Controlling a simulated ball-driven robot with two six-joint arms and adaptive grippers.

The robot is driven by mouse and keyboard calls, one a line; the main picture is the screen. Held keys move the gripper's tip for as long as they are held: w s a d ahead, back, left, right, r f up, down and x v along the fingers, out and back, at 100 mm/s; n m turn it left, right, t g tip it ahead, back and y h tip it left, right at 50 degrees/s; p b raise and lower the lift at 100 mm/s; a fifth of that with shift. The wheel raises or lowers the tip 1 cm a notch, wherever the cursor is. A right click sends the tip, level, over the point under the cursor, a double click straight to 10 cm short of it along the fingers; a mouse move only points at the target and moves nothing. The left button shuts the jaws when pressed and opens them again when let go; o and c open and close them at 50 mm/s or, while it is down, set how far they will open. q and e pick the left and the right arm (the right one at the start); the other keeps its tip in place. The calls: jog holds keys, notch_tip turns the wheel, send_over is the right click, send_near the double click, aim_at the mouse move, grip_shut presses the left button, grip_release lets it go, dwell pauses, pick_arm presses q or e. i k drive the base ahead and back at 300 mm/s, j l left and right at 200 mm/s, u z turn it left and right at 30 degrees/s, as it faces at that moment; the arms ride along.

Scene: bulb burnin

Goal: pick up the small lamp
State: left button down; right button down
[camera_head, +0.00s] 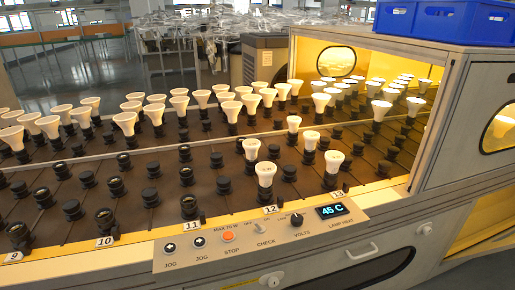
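Many white lamps stand upright in black sockets on the dark rack. Several smaller, rounder lamps stand near the front right: one front lamp (265,172) by label 12, one behind it (251,147), one by label 13 (334,160), one behind that (311,140), and one farther back (294,122). I cannot tell which one the task means. Larger flared lamps, such as this one (125,121), fill the rows behind and to the left. Neither of my grippers is in view.
Empty black sockets (189,205) fill much of the front rows. A control panel (260,236) with knobs and a display reading 45 C runs along the front edge. A lit cabinet (400,60) covers the right end, with a blue crate (440,22) on top.

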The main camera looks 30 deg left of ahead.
aim_at(251, 146)
jog(key=i+l+u, duration=0.15)
jog(key=u, duration=0.25)
jog(key=i+l+u, duration=0.1)
jog(key=u, duration=0.3)
jog(key=l+u, duration=0.2)
jog(key=u, duration=0.2)
jog(key=i+l, duration=0.05)
